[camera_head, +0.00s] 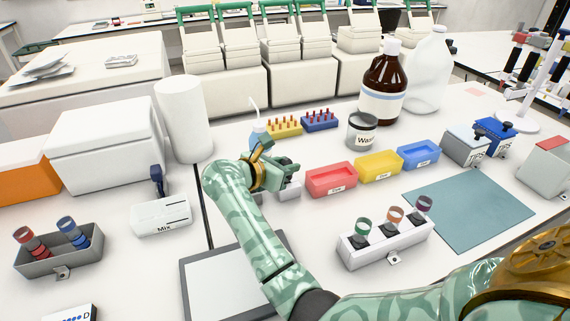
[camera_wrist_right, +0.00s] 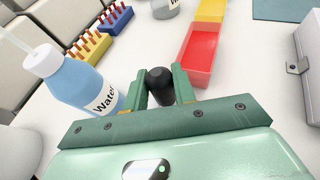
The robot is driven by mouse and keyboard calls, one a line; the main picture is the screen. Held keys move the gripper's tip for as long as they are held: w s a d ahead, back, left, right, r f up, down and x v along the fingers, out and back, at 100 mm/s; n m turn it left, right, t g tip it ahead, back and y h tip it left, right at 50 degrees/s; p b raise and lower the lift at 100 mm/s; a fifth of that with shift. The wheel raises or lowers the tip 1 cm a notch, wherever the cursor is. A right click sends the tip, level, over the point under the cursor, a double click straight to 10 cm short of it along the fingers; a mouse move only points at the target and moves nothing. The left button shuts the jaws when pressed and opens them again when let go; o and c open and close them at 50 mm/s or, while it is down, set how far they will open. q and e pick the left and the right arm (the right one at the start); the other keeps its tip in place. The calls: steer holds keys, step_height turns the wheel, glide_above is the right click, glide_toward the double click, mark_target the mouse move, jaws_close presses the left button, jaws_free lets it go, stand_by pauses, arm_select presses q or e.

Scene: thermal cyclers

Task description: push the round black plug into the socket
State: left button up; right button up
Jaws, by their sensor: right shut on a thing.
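The round black plug (camera_wrist_right: 160,86) sits between the two green fingers of my right gripper (camera_wrist_right: 160,90) in the right wrist view. The fingers are shut on it, and its dark rounded end faces away from the palm. No socket opening is clearly visible. My left gripper is not in view.
A water bottle (camera_wrist_right: 78,84) stands close to the left of the gripper. The red bin (camera_head: 331,179) is close on the right, with yellow (camera_head: 379,166) and blue (camera_head: 418,155) bins beyond. A vial rack (camera_head: 384,246) stands in front. The teal mat (camera_head: 468,211) is bare.

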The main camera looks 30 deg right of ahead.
steer(key=shift+f+b, duration=0.5)
steer(key=shift+f, duration=0.3)
steer(key=o, duration=0.8)
steer(key=shift+c, duration=0.2)
steer(key=shift+a+r, duration=0.1)
